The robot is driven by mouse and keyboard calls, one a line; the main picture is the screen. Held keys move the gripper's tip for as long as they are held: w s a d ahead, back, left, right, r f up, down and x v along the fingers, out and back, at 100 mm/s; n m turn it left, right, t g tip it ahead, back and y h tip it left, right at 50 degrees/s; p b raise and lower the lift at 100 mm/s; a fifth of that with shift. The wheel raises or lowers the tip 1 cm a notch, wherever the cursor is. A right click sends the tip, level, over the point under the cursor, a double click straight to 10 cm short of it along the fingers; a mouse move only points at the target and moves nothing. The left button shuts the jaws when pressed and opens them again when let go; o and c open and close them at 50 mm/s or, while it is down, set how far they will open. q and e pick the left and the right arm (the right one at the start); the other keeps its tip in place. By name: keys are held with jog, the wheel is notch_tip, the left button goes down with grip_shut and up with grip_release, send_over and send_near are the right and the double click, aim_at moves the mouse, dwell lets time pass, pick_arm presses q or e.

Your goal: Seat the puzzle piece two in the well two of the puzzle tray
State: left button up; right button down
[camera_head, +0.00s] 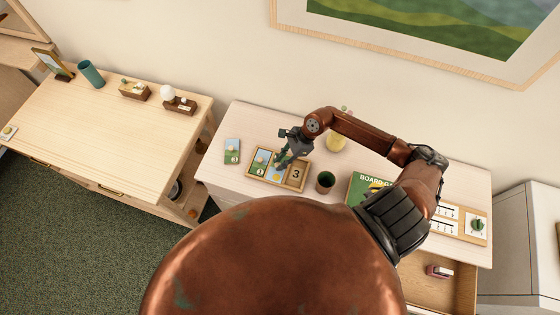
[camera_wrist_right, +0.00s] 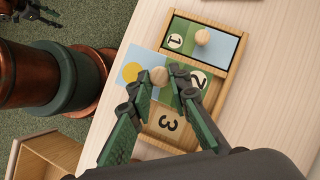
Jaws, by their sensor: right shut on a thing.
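The wooden puzzle tray (camera_head: 271,183) lies on the pale table; its rim also shows in the right wrist view (camera_wrist_right: 229,74). Piece one (camera_wrist_right: 184,34) sits in the top well. The well marked 3 (camera_wrist_right: 168,124) is empty. My right gripper (camera_wrist_right: 159,78) is shut on the round knob of puzzle piece two (camera_wrist_right: 131,73), which has a yellow sun and a 2. The piece is over the middle of the tray and sticks out past its left edge in the wrist view, covering well two. In the head view my right gripper (camera_head: 283,162) is above the tray. Part of my left gripper (camera_wrist_right: 38,12) shows at the wrist view's top-left corner.
Another puzzle piece (camera_head: 232,152) lies left of the tray. An open drawer (camera_head: 424,289) is at front right.

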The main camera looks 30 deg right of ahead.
aim_at(284, 159)
jog(key=w+f, duration=0.1)
jog(key=w+d+f, duration=0.1)
jog(key=f, duration=0.1)
jog(key=shift+w+d+f, duration=0.1)
jog(key=shift+w+d, duration=0.05)
jog(key=shift+w, duration=0.15)
notch_tip(284, 159, down, 3)
jog(key=shift+r+p, duration=0.1)
jog(key=shift+p, duration=0.85)
jog(key=shift+d+f, duration=0.1)
jog(key=shift+f, duration=0.3)
jog(key=c, duration=1.8)
grip_release()
jog(key=shift+w, duration=0.1)
jog(key=shift+r, duration=0.1)
jog(key=b+v, duration=0.3)
jog(key=v, duration=0.9)
